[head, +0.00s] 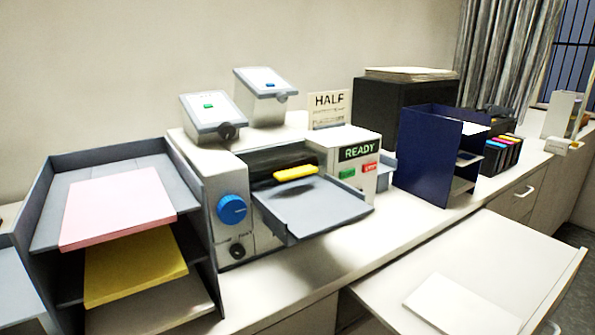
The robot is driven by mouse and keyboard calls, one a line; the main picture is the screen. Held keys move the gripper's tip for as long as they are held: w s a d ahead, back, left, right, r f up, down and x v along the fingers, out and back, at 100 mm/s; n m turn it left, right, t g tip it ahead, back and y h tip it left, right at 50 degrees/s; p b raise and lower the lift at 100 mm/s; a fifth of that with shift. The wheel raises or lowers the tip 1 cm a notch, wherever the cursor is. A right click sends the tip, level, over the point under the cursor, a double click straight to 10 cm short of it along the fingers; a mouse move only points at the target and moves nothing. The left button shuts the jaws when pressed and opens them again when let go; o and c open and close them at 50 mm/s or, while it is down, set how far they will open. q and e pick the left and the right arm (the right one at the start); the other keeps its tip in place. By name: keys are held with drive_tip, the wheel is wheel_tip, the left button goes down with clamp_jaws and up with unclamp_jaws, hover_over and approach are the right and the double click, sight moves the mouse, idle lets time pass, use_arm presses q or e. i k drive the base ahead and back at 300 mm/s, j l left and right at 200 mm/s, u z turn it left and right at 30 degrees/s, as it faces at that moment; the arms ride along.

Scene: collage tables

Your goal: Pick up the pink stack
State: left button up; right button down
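The pink stack (118,207) is a flat pile of pink sheets. It lies on the top shelf of the grey tray rack (183,176) at the left of the head view, with its front edge near the shelf's front. A yellow stack (133,268) lies on the shelf below it. Neither of my grippers shows in the head view, so I cannot see whether they are open or shut.
Right of the rack stands a machine with a blue knob (232,209), a grey output tray (318,208) and a READY display (359,151). A dark blue sorter (420,158) stands farther right. A white stack (462,306) lies on the pale surface at the front right.

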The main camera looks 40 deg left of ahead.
sight(99, 210)
drive_tip(key=u, duration=2.25)
drive_tip(key=j, duration=0.2)
